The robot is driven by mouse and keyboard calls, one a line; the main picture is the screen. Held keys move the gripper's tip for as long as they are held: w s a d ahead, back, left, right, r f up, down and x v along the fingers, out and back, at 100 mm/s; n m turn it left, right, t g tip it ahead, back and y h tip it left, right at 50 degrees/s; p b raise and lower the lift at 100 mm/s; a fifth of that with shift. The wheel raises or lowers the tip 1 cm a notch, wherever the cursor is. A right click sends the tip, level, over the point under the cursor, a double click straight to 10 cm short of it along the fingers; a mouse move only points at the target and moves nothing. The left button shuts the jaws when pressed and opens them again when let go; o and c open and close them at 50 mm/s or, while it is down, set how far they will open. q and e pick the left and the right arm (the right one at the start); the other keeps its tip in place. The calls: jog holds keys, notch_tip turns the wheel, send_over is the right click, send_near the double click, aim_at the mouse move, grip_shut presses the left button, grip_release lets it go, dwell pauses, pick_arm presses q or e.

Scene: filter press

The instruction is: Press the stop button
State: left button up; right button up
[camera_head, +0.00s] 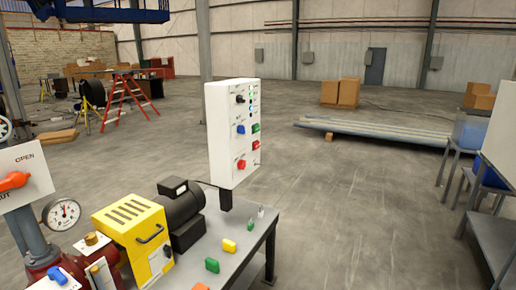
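A white control box (218,140) stands upright on a dark post at the back of a metal table. Its button face is seen at a steep angle. That face carries a black knob (240,98), a blue control (240,129), a larger red control (241,163), a green button (256,128) and a smaller red button (256,145). Labels are too small to read, so I cannot tell which red one is the stop button. Neither of my grippers shows in the head view.
The metal table (240,258) holds a yellow-cased unit (130,228), a dark motor (183,212) and small coloured pieces. A pressure gauge (62,214) and an orange-handled valve plate (22,178) stand at left. Floor right of the table is open; another table (492,238) stands far right.

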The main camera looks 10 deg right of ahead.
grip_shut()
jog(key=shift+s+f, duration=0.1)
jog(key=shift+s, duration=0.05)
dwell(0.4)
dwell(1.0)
